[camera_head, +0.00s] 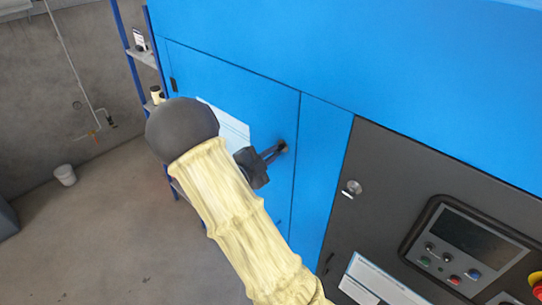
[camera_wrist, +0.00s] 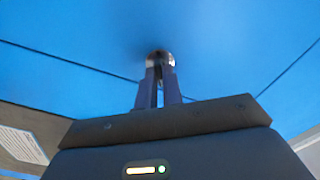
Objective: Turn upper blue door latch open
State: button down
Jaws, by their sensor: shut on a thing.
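The blue door (camera_head: 235,85) fills the left part of the blue cabinet, with a white sheet on it. The upper latch (camera_head: 283,146) is a small round metal piece near the door's right edge. It also shows in the wrist view (camera_wrist: 160,57), just beyond the fingertips. My gripper (camera_head: 277,152) reaches the latch from the left. In the wrist view my gripper (camera_wrist: 160,72) has its two fingers close together, shut on the latch. The fingers hide most of the latch, so its turn angle cannot be told. The door looks flush with the cabinet.
A dark control panel (camera_head: 385,170) with a screen, buttons and a round lock (camera_head: 353,187) stands right of the door. A blue shelf rack (camera_head: 140,55) is behind at the left. The floor at lower left is clear.

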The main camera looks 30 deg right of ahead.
jog(key=n+p, duration=0.3)
jog(key=n, duration=0.7)
jog(key=shift+n, duration=0.4)
jog(key=c, duration=1.5)
grip_release()
jog(key=shift+c, duration=0.2)
jog(key=shift+a, duration=0.1)
jog(key=b+v, duration=0.5)
jog(key=v, duration=1.2)
